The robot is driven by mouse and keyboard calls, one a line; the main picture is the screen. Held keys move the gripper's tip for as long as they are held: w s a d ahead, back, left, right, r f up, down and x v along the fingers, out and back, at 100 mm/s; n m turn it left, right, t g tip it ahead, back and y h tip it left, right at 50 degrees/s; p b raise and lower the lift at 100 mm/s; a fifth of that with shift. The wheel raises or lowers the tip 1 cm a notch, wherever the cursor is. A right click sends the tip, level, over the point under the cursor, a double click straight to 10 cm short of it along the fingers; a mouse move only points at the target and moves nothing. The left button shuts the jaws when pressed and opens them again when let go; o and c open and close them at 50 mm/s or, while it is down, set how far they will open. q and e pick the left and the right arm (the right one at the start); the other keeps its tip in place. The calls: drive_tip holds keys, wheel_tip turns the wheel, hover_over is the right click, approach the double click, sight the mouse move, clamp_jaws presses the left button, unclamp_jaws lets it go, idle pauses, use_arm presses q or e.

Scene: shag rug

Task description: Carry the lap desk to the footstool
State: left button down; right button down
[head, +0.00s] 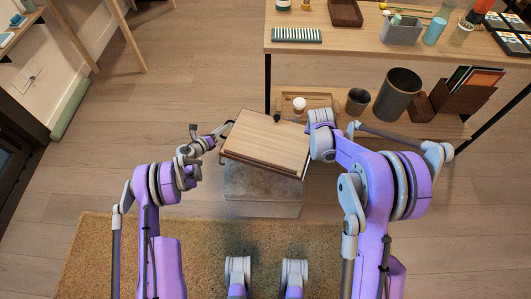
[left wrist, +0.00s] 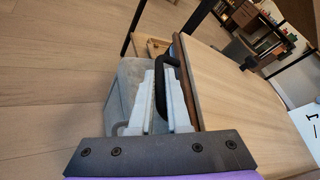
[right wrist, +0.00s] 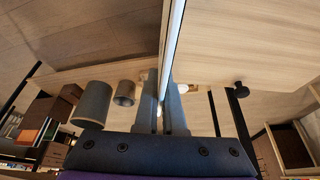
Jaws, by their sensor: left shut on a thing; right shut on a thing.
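The lap desk (head: 268,142) is a wooden board, turned slightly in the head view and overlapping the far part of the grey footstool (head: 262,190). Whether it touches the stool is unclear. My left gripper (head: 224,133) is at its left side, shut on the black handle (left wrist: 177,72). The board (left wrist: 240,85) lies right of the handle in the left wrist view, with the footstool (left wrist: 122,92) behind the fingers. My right gripper (right wrist: 163,92) is shut on the board's thin edge (right wrist: 172,45); in the head view its fingertips are mostly hidden by my own wrist.
A wooden table (head: 400,65) with a lower shelf stands beyond the desk. The shelf holds a tray with a white cup (head: 299,104), a dark bin (head: 398,94) and a smaller pot (head: 357,101). A shaggy rug (head: 95,260) lies near my base.

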use_arm(q)
drive_tip(key=shift+a+f, duration=0.1)
